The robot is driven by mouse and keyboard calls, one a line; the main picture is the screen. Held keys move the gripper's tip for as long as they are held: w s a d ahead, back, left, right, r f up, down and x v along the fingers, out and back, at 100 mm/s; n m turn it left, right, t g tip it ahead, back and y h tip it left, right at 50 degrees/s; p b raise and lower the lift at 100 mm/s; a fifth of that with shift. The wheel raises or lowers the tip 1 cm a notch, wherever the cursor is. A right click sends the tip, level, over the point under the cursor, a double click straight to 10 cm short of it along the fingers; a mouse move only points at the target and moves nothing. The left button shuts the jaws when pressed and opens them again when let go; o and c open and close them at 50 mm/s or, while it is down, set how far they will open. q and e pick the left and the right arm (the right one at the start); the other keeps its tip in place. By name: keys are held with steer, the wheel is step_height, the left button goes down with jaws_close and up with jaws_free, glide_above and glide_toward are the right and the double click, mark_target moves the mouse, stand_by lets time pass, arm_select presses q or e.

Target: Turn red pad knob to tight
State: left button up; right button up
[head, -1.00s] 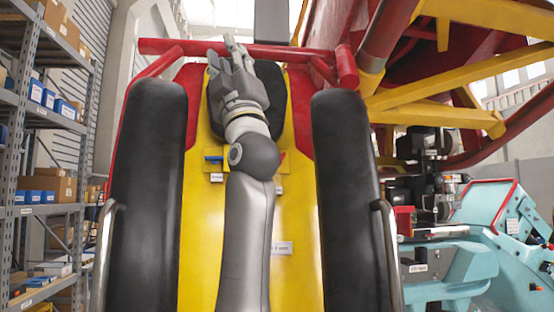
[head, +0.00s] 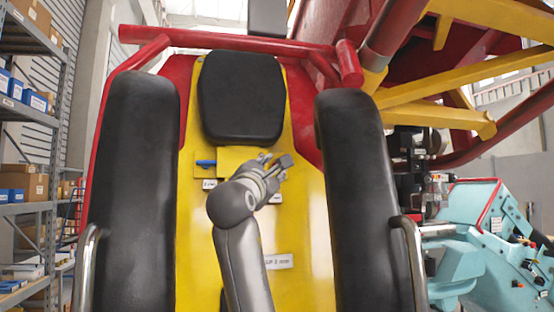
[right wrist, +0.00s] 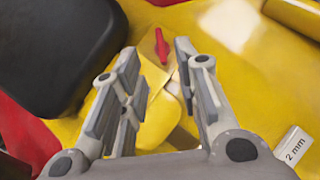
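The red pad knob (right wrist: 161,45) shows in the right wrist view as a small red lever on the yellow panel. It lies just beyond and between the fingertips of my right gripper (right wrist: 156,56), which is open and empty, with no clear contact. In the head view my right gripper (head: 274,160) is in front of the yellow panel below the black headrest pad (head: 240,98), and it hides the red knob. I cannot read any tight mark near the knob. My left gripper is in neither view.
A blue knob (head: 206,163) sits on the panel left of my gripper. Black padded side bars (head: 132,190) flank the yellow seat back. A "GAP 2 mm" label (head: 278,262) is lower down. Shelves (head: 50,150) stand left; a teal machine (head: 500,250) stands right.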

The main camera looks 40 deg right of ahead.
steer(key=p+x, duration=0.3)
steer(key=x, duration=0.5)
steer(key=shift+p, duration=0.4)
steer(key=shift+w+f, duration=0.15)
steer(key=shift+w, duration=0.05)
steer(key=shift+c, duration=0.3)
jaws_close()
